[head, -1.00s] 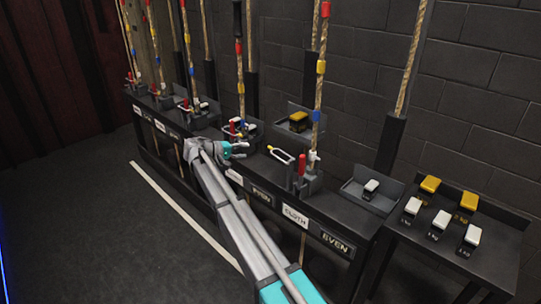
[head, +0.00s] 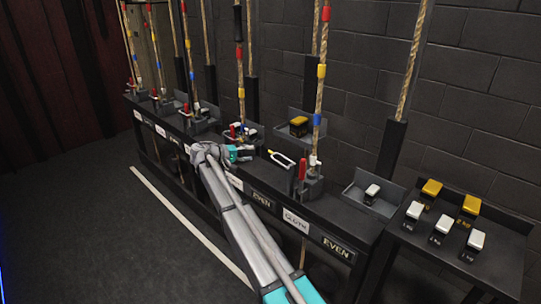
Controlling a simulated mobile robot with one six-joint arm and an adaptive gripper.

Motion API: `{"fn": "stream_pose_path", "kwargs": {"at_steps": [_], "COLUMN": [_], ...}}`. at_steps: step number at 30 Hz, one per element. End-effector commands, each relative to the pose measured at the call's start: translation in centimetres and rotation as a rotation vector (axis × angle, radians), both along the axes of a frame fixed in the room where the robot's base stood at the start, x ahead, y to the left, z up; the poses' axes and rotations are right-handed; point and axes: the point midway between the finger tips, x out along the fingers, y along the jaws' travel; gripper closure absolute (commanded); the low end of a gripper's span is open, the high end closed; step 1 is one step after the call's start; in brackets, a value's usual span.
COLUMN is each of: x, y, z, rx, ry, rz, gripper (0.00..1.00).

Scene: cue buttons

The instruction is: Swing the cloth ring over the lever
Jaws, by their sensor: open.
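The cloth station bears a white label reading CLOTH (head: 296,219) on the rail's front. Its red lever (head: 302,169) stands upright beside a rope with coloured bands. The ring (head: 281,158), a pale U-shaped loop with a yellow part, sticks out to the left of the lever and is not around it. My gripper (head: 243,153) is open, left of the ring and apart from it, in front of the neighbouring station. The fingertips are small and partly lost against that station's parts.
The neighbouring station's red lever (head: 233,131) and rope stand close behind my gripper. A tray with a yellow-topped block (head: 299,126) is behind the ring. A tray with a white-topped block (head: 372,190) and a side table (head: 490,262) with several blocks are to the right.

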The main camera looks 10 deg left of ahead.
Motion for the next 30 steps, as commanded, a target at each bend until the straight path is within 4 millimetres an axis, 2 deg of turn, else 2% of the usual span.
{"fn": "stream_pose_path", "kwargs": {"at_steps": [12,18,30], "x": [3.3,4.4,5.1], "y": [-5.5,-7.5,-8.6], "z": [-1.7,-2.2,-2.4], "rx": [0.0,0.0,0.0], "ry": [0.0,0.0,0.0], "rz": [-0.002,-0.002,-0.002], "gripper": [0.47,0.47,0.47]}}
